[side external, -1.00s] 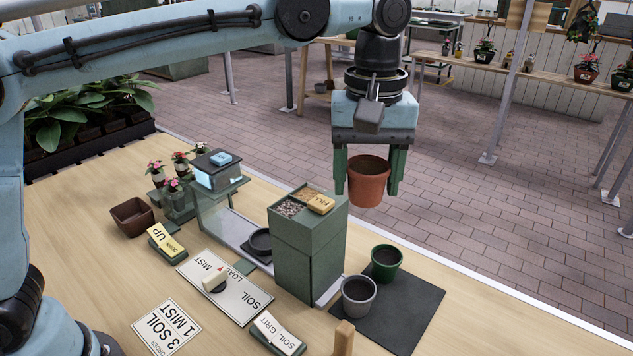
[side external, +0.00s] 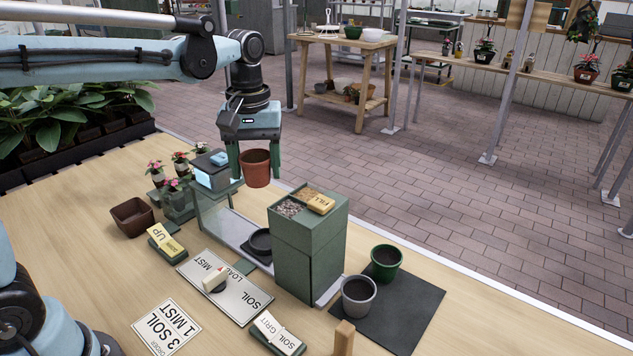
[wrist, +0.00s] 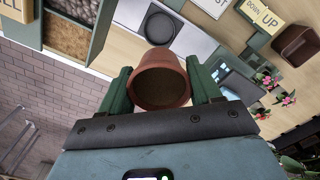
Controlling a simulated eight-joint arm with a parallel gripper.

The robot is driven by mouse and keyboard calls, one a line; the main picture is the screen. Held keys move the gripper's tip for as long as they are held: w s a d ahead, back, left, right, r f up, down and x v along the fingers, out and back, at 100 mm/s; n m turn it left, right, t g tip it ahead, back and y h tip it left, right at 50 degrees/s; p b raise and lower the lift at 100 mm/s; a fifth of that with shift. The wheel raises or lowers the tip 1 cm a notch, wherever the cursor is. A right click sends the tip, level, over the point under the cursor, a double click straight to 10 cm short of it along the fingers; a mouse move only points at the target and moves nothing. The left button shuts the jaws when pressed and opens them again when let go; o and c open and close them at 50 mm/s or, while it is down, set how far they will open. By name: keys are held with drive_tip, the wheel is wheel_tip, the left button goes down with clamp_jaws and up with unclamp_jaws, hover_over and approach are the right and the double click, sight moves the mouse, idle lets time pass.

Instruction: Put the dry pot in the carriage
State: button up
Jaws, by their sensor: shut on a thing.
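My gripper (side external: 255,168) is shut on a terracotta pot (side external: 256,170) with dry brown soil in it. The pot is upright and held in the air behind the green machine. In the wrist view, the pot (wrist: 161,84) sits between the green fingers of my gripper (wrist: 160,90). The carriage, a dark round holder (side external: 258,241) on a light rail (side external: 235,232), stands left of the green hopper box (side external: 308,245) and looks empty.
A green pot (side external: 386,262) and a grey pot (side external: 358,294) stand on a dark mat (side external: 415,305). The misting box (side external: 212,172), flowering plants (side external: 170,172), a brown square pot (side external: 132,216) and a lever panel (side external: 235,292) crowd the left.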

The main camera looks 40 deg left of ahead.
drive_tip(key=shift+f, duration=7.15)
drive_tip(key=shift+f, duration=0.1)
drive_tip(key=o, duration=1.3)
drive_tip(key=shift+c, duration=0.2)
wheel_tip(320, 180, up, 8)
